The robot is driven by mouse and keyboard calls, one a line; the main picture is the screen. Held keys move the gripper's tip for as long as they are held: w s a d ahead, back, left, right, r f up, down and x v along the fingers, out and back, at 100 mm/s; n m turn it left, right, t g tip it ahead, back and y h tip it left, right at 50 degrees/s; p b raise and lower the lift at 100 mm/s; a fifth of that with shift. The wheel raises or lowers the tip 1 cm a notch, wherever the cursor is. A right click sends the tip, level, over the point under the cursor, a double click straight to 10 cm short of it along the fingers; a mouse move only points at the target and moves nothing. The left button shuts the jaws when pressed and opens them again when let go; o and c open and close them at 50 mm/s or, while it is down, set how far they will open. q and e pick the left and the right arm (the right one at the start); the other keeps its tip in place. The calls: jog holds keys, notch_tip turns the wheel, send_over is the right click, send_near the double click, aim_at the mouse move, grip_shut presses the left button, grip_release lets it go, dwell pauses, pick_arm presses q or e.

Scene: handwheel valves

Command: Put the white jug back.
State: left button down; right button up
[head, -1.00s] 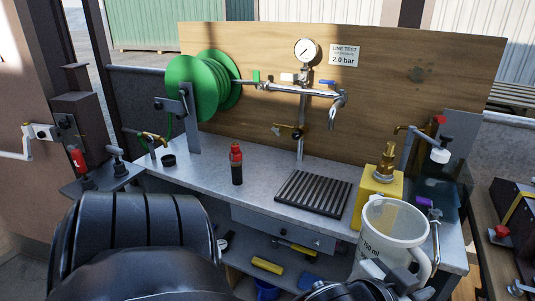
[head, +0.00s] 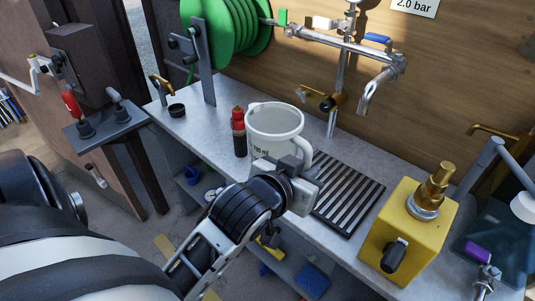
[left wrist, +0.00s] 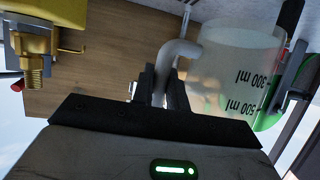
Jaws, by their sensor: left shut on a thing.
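The white jug (head: 273,124), a translucent measuring jug with dark volume marks, is upright at the bench's front, beside the red-capped dark bottle (head: 239,132) and left of the black slatted drain grate (head: 345,192). My left gripper (head: 298,174) is shut on the jug's handle, on its near right side. The gripper and wrist hide the jug's lower part, so I cannot tell whether it touches the bench. In the left wrist view, which is upside down, the jug (left wrist: 238,65) is beside the fingers (left wrist: 163,88), which close on the handle. My right gripper is not in view.
A tap (head: 378,85) on a chrome pipe overhangs the grate. A yellow block with a brass fitting (head: 405,232) stands at right. The grate is bare.

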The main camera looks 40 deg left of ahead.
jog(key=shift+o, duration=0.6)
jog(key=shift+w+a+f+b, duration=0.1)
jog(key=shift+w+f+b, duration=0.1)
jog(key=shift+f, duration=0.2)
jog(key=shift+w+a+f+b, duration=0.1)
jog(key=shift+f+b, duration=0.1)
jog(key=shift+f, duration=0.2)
pick_arm(q)
jog(key=shift+n+y, duration=0.4)
jog(key=shift+n, duration=0.1)
jog(key=w+a+f, duration=0.3)
jog(key=w, duration=0.1)
jog(key=w+a+f, duration=0.4)
jog(key=w, duration=0.1)
jog(key=w+a+f, duration=0.3)
jog(key=w, duration=0.1)
jog(key=shift+w+a+f, duration=0.3)
jog(key=shift+w+f, duration=0.05)
jog(key=shift+f, duration=0.05)
jog(key=shift+w+f, duration=0.15)
jog(key=shift+f, duration=1.55)
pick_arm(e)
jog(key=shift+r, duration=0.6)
